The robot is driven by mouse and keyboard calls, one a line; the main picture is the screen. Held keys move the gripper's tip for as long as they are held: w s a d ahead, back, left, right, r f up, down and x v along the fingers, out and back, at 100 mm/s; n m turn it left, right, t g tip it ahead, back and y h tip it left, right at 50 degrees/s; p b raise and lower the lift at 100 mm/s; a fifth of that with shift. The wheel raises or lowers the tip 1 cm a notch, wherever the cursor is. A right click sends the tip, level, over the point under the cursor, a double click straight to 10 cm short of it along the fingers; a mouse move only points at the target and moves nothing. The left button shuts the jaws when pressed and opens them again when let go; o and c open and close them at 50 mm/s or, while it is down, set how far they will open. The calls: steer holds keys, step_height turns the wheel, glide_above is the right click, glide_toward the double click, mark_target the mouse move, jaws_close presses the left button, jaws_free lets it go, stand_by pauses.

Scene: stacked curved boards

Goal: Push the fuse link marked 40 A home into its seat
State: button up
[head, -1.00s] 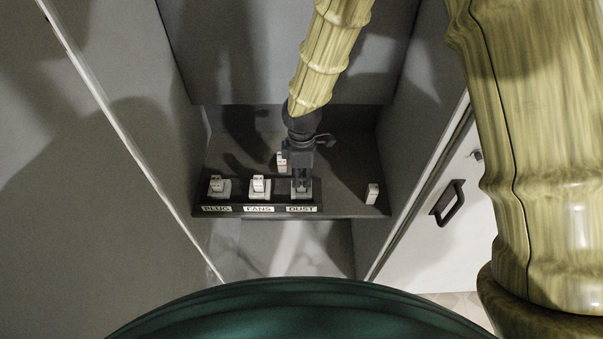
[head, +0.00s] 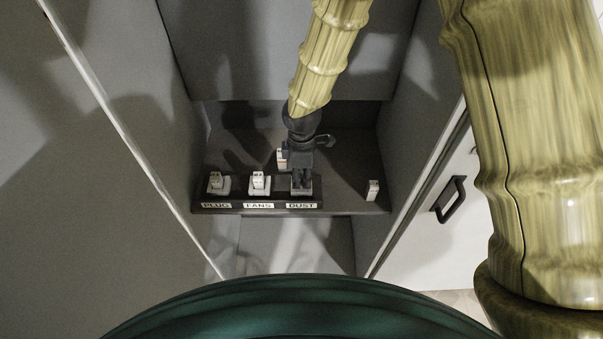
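My gripper (head: 302,188) points down at the seat (head: 291,194) labelled DUST, the right one of three in a row. Its fingertips are at the seat and cover most of it. I cannot see whether a fuse link is between the fingers, nor whether they are shut. Pale fuse links stand in the PLUG seat (head: 216,181) and the FANS seat (head: 259,182). One more pale link (head: 281,158) stands behind the row, partly hidden by my gripper. Another (head: 373,190) stands alone at the shelf's right. The 40 A marking is too small to read on any link.
The row sits on a dark shelf (head: 345,185) inside a narrow grey cabinet, with walls close on the left and right. The shelf between the DUST seat and the lone right link is clear. A white door with a dark handle (head: 449,200) is at the right.

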steer(key=shift+o, duration=0.8)
steer(key=shift+r, duration=0.15)
step_height(320, 180, up, 12)
stand_by(0.4)
